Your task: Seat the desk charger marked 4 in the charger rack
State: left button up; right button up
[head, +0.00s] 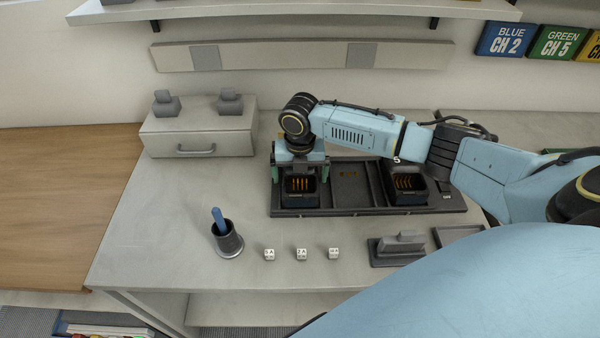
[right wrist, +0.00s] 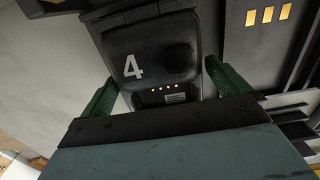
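The desk charger marked 4 (right wrist: 150,55) is a black block with a white 4, a round knob and small lit contacts. In the head view the charger (head: 300,188) is at the left bay of the dark charger rack (head: 345,212); whether it is fully down cannot be told. My right gripper (head: 299,174) is above it, its green fingers on either side. The right wrist view shows the gripper (right wrist: 160,92) open, with a gap between the left finger and the charger. The rack's middle bay looks empty. My left gripper is not in view.
Another charger (head: 405,185) stands in the rack's right bay. A pen cup (head: 229,241), several small white cubes (head: 301,254) and a grey block on a dark base (head: 398,248) stand in front. A grey drawer box (head: 198,138) is back left. The table's left front is clear.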

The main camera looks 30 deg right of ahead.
aim_at(300, 175)
notch_tip(300, 175, up, 12)
jog(key=p, duration=0.1)
jog(key=shift+s+r+p, duration=0.15)
jog(key=shift+r+p, duration=0.05)
jog(key=shift+p, duration=0.1)
jog(key=shift+a, duration=0.1)
dwell(0.5)
